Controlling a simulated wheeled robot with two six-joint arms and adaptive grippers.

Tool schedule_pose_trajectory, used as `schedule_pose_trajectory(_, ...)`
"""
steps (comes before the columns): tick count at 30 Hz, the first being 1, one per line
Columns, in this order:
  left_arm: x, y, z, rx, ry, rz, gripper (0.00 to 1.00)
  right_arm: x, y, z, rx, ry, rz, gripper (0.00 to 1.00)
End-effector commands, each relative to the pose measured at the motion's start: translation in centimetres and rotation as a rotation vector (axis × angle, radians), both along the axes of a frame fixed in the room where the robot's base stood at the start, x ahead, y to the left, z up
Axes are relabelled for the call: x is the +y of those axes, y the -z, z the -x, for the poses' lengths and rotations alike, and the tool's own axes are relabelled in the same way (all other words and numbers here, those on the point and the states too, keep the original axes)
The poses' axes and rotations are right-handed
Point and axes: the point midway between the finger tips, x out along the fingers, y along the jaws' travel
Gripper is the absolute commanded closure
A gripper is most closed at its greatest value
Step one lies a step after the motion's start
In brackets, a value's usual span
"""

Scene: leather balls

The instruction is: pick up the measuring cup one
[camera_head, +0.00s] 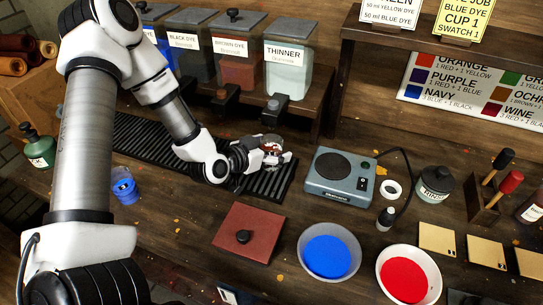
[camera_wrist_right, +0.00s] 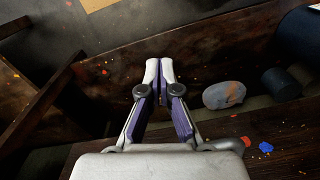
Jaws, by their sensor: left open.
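My left gripper (camera_head: 280,152) is open above the right end of the mat, below the thinner tank and well to the right of the blue cup. A reddish and white patch shows at its fingers; I cannot tell whether it is a cup or part of the fingers. My right gripper (camera_wrist_right: 160,72) shows in the right wrist view with its fingertips together and nothing between them.
Dye tanks (camera_head: 238,60) and a thinner tank (camera_head: 287,67) stand on a shelf behind the mat. A green bottle (camera_head: 38,148) stands far left.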

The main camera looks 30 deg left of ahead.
Motion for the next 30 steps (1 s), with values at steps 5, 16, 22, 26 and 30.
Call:
schedule_pose_trajectory(5,0.0,0.0,0.0,0.000,0.000,0.000,0.47,0.0,0.0,0.0,0.000,0.000,0.000,1.00)
schedule_pose_trajectory(16,0.0,0.0,0.1,0.001,0.000,0.001,0.86,0.0,0.0,0.0,0.000,0.000,0.000,1.00)
schedule_pose_trajectory(22,0.0,-0.2,0.1,0.002,0.000,0.001,0.86,0.0,0.0,0.0,0.000,0.000,0.000,1.00)
schedule_pose_trajectory(26,0.1,-0.9,0.0,0.000,-0.003,0.001,0.86,0.0,0.0,0.0,0.000,0.000,0.000,1.00)
schedule_pose_trajectory(30,0.0,-1.9,0.0,-0.002,0.000,0.001,0.86,0.0,-0.1,0.0,0.000,0.000,0.000,1.00)
